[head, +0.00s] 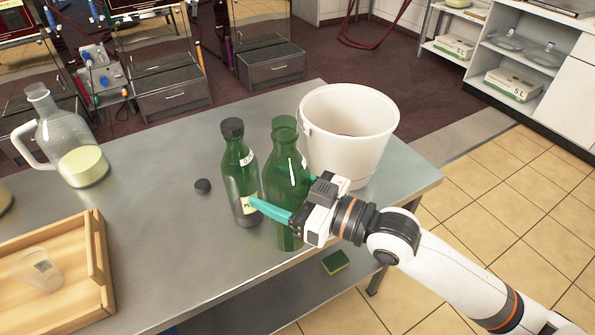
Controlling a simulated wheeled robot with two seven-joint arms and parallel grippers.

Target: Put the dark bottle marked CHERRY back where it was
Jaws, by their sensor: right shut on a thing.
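My right gripper (283,193) comes in from the right and is shut on an uncapped, see-through green bottle (285,160). One teal finger crosses in front of this bottle and the other shows behind it. The bottle is upright near the table's front edge; I cannot tell whether its base touches the table. No word is readable on it. Just left of it stands a capped green bottle (239,165) with dark contents low down. Its label is partly hidden by the finger, and only a first letter like P shows. I cannot read CHERRY anywhere. My left gripper is out of view.
A white bucket (345,125) stands right behind the held bottle. A loose black cap (203,186) lies on the steel table (165,235). A glass jug (70,140) stands at left, a wooden tray (97,258) with a clear cup (38,270) at front left.

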